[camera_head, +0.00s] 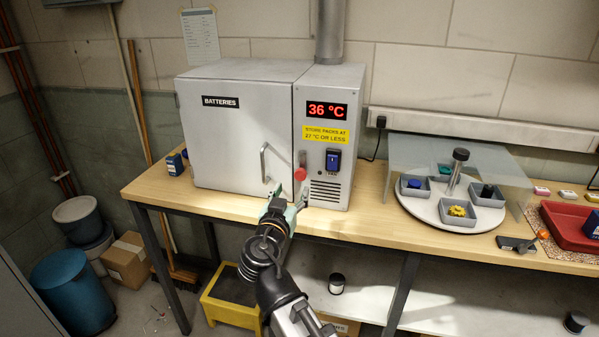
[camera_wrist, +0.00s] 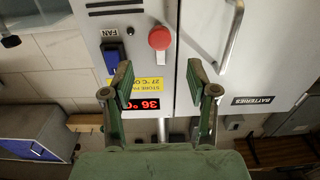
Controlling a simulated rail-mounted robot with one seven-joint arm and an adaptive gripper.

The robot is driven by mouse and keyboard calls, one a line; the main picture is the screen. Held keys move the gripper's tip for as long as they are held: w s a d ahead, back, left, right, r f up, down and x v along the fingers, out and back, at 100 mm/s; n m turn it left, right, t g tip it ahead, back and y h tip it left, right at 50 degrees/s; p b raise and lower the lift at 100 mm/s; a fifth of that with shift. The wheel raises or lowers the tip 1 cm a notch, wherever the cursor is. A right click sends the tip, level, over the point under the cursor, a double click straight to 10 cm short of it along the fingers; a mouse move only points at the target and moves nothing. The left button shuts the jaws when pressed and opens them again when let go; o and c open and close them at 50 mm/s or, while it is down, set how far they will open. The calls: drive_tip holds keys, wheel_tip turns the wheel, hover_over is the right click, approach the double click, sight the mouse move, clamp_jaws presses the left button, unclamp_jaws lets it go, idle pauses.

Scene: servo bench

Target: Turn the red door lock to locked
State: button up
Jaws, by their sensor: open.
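The red door lock (camera_head: 300,174) is a round red knob on the front of the grey batteries cabinet (camera_head: 240,130), near the seam between door and control panel. It also shows in the wrist view (camera_wrist: 159,38), with a small grey piece beside it. My gripper (camera_head: 288,199) is open and empty, just below and left of the knob in the head view. In the wrist view my gripper (camera_wrist: 158,76) has its fingers spread, with the knob beyond the fingertips, roughly in line with the gap. I see no contact. The door looks shut.
The door handle (camera_head: 264,162) is close to the left of my gripper. The blue fan switch (camera_head: 333,159) and a display reading 36 °C (camera_head: 327,109) are to the right. A turntable with bins (camera_head: 428,208) stands further right. The bench front is clear below the cabinet.

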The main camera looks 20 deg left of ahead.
sight(300, 175)
drive_tip(key=w, duration=0.5)
drive_tip(key=w+p, duration=0.1)
drive_tip(key=w, duration=0.2)
drive_tip(key=shift+w+a, duration=0.3)
drive_tip(key=shift+a, duration=0.05)
clamp_jaws()
